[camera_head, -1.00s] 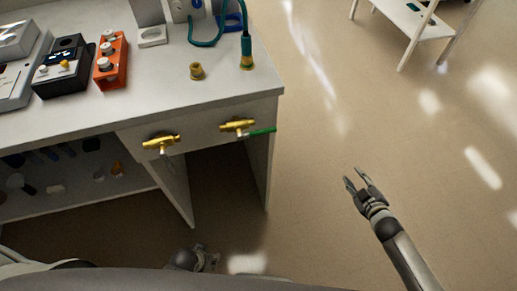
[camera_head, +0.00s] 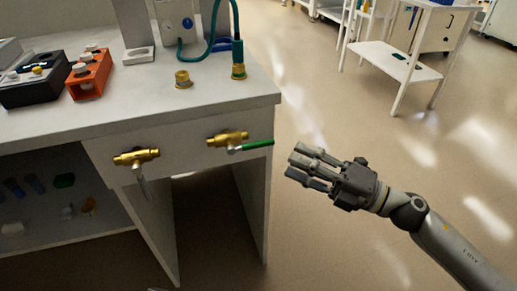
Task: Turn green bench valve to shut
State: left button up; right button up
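The green bench valve is a brass body (camera_head: 228,139) on the bench's front panel, near its right corner. Its green lever (camera_head: 257,145) points right, roughly in line with the brass body, and reaches to about the bench's right edge. My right gripper (camera_head: 306,166) is right of the lever, apart from it, with its fingers pointing left toward it. Its fingers look spread with nothing between them. My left gripper is not in the view.
A second brass valve (camera_head: 136,157) with a grey lever hanging down is on the panel to the left. The bench top (camera_head: 200,110) carries an orange unit (camera_head: 88,76), a brass fitting (camera_head: 183,79) and a teal hose (camera_head: 237,48). A white cart (camera_head: 398,62) stands behind; floor is clear right.

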aim_at(260, 144)
jog(key=x, duration=0.4)
jog(key=shift+w+a+r, duration=0.15)
jog(key=shift+r, duration=0.05)
jog(key=x, duration=0.4)
jog(key=shift+p, duration=0.4)
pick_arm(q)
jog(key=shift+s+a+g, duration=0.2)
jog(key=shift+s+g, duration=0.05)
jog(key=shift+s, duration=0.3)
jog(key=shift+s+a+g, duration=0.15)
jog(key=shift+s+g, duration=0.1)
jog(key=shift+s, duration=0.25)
pick_arm(e)
jog(key=shift+w+a, duration=0.35)
jog(key=shift+a, duration=0.3)
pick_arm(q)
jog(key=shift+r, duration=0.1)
pick_arm(e)
jog(key=shift+c, duration=0.3)
grip_shut()
